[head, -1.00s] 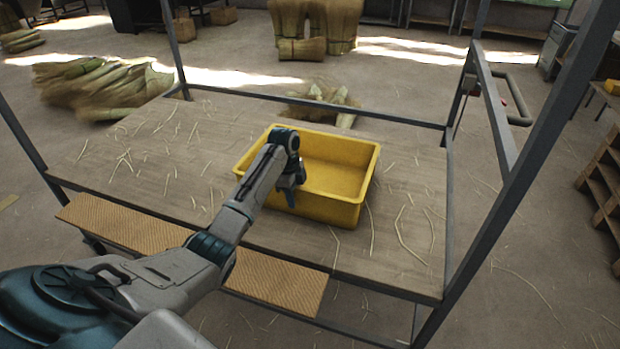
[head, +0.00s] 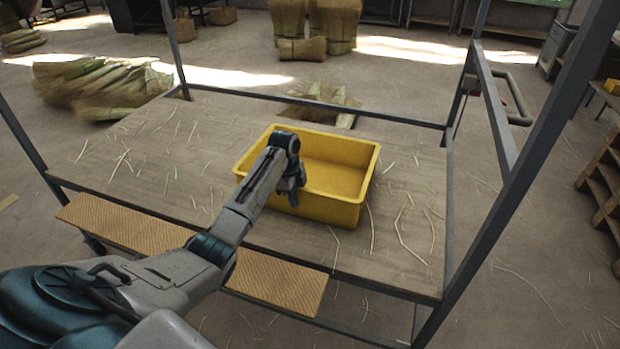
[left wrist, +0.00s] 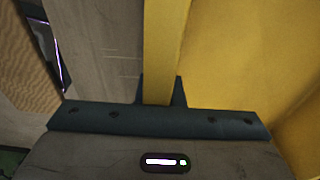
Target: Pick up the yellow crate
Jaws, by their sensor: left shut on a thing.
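The yellow crate (head: 337,178) is an open, empty-looking box standing on the wooden table (head: 150,165), right of its middle. My left gripper (head: 294,190) is at the crate's near wall, left of that wall's middle. In the left wrist view the crate's rim (left wrist: 165,50) runs between the two fingers (left wrist: 161,92), and the gripper is shut on it. The crate's inside fills the right of that view. The fingertips are partly hidden by the wall in the head view. My right gripper is not in view.
Metal posts (head: 520,170) and rails frame the table. A woven ledge (head: 275,282) runs along its front edge. Loose straws (head: 408,235) lie on the tabletop, which is mostly clear left of the crate. Straw bundles (head: 100,85) lie on the floor behind.

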